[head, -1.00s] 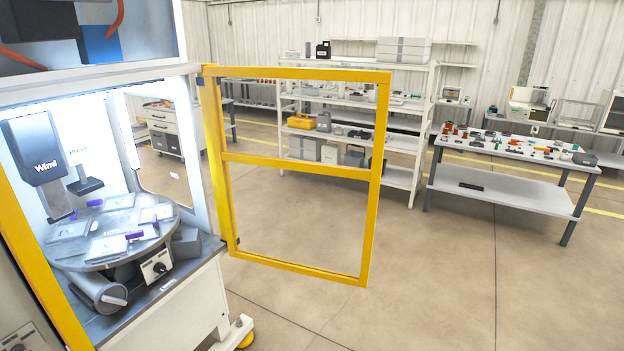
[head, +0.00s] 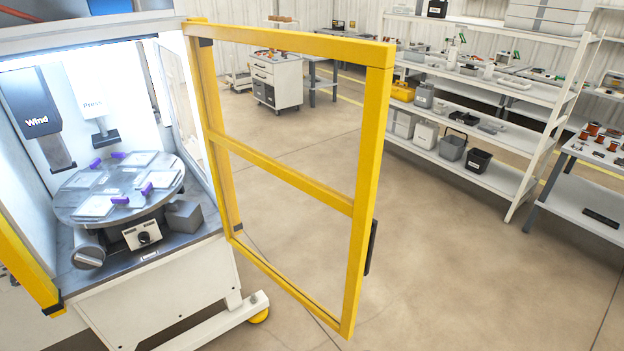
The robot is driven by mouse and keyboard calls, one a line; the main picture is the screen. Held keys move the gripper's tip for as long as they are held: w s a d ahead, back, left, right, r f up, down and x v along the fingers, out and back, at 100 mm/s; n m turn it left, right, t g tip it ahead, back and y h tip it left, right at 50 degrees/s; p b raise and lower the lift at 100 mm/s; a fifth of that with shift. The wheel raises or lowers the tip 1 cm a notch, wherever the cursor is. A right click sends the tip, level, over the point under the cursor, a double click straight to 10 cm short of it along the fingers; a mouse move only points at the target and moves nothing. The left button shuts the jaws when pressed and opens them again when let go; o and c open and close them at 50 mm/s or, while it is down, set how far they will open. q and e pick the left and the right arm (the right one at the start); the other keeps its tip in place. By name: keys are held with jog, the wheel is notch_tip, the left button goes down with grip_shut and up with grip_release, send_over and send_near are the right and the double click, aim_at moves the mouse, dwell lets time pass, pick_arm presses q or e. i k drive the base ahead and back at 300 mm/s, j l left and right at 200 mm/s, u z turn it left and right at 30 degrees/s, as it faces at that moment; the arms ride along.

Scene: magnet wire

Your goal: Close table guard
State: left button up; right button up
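The yellow-framed table guard (head: 283,173) is a hinged door with clear panes. It stands wide open, swung out to the right of the machine. Its hinge side is at the right edge of the machine opening, and a dark handle (head: 371,247) shows on its outer edge. Inside the lit machine, a round grey turntable (head: 72,208) carries pale plates and purple clips, under the heads marked Wind (head: 35,122) and Press (head: 98,104). Neither of my grippers is in view.
A white shelf rack (head: 527,145) with bins stands behind and right of the guard. A work table (head: 592,218) with spools is at the far right. A drawer cart (head: 276,80) stands behind. The floor (head: 450,270) right of the guard is clear.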

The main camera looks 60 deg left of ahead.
aim_at(380, 57)
jog(key=i+u, duration=0.3)
jog(key=u, duration=0.15)
jog(key=i+l+u, duration=0.15)
jog(key=i+u, duration=0.3)
jog(key=i+l+u, duration=0.15)
jog(key=u, duration=0.3)
jog(key=i+l+u, duration=0.1)
jog(key=u, duration=0.3)
jog(key=i+l+u, duration=0.1)
jog(key=u, duration=0.3)
jog(key=i+l+u, duration=0.1)
jog(key=u, duration=0.3)
jog(key=l+u, duration=0.35)
jog(key=i+l+u, duration=0.1)
jog(key=u, duration=0.3)
jog(key=i+l+u, duration=0.2)
jog(key=u, duration=0.25)
jog(key=i+l+u, duration=0.2)
jog(key=u, duration=0.2)
jog(key=l+u, duration=0.2)
jog(key=u, duration=0.15)
jog(key=l+u, duration=0.15)
jog(key=u, duration=0.25)
jog(key=k+l+u, duration=0.5)
jog(key=k+u, duration=0.15)
jog(key=u, duration=0.15)
